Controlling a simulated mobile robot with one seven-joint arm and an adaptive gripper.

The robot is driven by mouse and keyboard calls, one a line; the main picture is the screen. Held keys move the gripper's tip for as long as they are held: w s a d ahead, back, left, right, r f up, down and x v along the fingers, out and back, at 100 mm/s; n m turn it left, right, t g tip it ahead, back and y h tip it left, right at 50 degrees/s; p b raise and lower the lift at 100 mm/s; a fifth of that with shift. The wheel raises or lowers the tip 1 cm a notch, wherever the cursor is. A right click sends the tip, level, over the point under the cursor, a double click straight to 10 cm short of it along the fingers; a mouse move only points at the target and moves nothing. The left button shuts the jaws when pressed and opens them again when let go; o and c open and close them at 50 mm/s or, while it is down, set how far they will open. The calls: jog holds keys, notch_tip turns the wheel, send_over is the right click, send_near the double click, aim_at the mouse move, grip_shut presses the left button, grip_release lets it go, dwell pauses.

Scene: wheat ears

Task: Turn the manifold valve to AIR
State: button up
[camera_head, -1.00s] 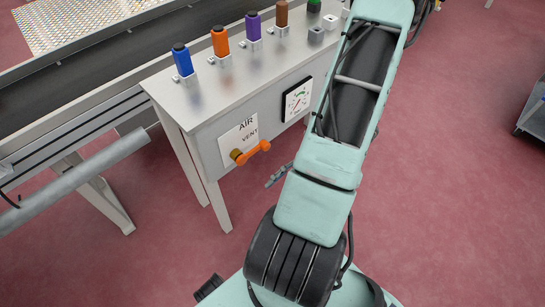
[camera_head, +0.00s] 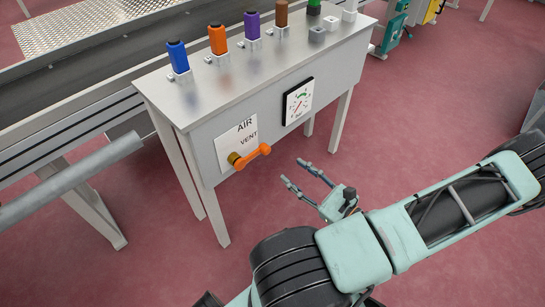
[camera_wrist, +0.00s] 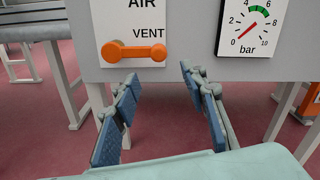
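The manifold valve has an orange lever handle (camera_head: 252,156) on the front panel of the metal table. The lever lies across the lower part of a white label plate (camera_head: 238,141) marked AIR above and VENT below. My gripper (camera_head: 305,172) is open and empty, in front of the panel, right of and apart from the lever. In the wrist view its blue-padded fingers (camera_wrist: 158,75) are spread below the lever.
A pressure gauge (camera_head: 298,101) sits on the panel right of the valve; its needle is near the low end. A grey pipe (camera_head: 70,180) is at the left. Red floor in front is clear.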

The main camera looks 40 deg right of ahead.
aim_at(269, 152)
jog(key=w, duration=0.3)
jog(key=w+b, duration=0.1)
jog(key=w, duration=0.2)
jog(key=w+a+b, duration=0.1)
jog(key=w, duration=0.3)
grip_shut()
